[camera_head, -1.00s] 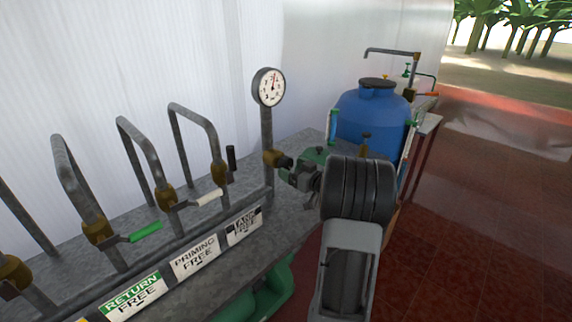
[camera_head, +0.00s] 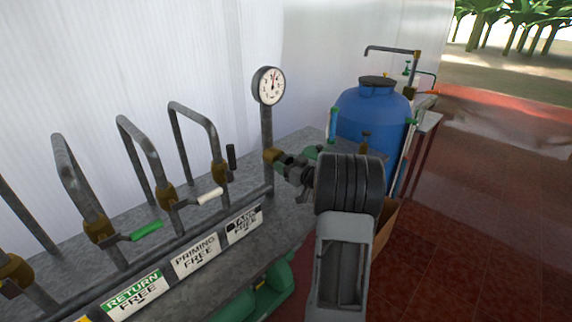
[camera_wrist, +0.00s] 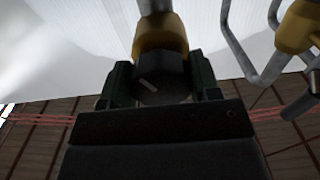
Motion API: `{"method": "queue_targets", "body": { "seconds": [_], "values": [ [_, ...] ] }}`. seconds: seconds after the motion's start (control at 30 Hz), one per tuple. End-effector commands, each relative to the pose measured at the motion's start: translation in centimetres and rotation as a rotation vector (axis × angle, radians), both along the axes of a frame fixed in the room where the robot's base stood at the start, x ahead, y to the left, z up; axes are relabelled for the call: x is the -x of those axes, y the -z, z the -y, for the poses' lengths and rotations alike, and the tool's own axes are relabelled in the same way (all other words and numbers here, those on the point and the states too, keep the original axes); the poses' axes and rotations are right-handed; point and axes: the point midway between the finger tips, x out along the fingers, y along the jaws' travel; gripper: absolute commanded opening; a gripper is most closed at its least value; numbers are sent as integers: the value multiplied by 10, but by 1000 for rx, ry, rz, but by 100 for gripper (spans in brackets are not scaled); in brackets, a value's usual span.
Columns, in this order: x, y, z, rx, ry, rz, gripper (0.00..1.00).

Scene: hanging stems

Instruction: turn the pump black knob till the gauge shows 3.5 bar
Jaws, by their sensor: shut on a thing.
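The black knob (camera_wrist: 160,84) sits below a brass fitting (camera_wrist: 160,38) in the wrist view, with a pale mark on its face. My gripper (camera_wrist: 160,90) is shut on the knob, one green finger on each side of it. In the head view my gripper (camera_head: 298,168) reaches the knob beside the brass fitting at the foot of the gauge post; my wrist hides part of it. The round white gauge (camera_head: 269,86) tops the post. Its needle points roughly upward; the numbers are too small to read.
Bent grey pipes with a green lever (camera_head: 147,232), a white lever (camera_head: 209,197) and a black lever (camera_head: 231,158) stand left of the gauge. Labels line the bench front (camera_head: 196,254). A blue tank (camera_head: 362,112) stands behind my wrist. The red floor at right is clear.

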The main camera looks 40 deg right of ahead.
Motion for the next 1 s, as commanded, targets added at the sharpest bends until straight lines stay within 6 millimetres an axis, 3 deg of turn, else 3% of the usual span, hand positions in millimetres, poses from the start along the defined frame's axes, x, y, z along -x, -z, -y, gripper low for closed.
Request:
{"method": "queue_targets", "body": {
  "seconds": [0.2,0.53,0.83,0.87,1.0],
  "values": [
    [0,0,0,0,0,0,33],
    [0,-2,0,-184,0,-34,33],
    [0,0,0,-195,0,-35,33],
    [0,0,0,-195,0,-35,59],
    [0,0,0,-194,0,-35,73]
  ]
}}
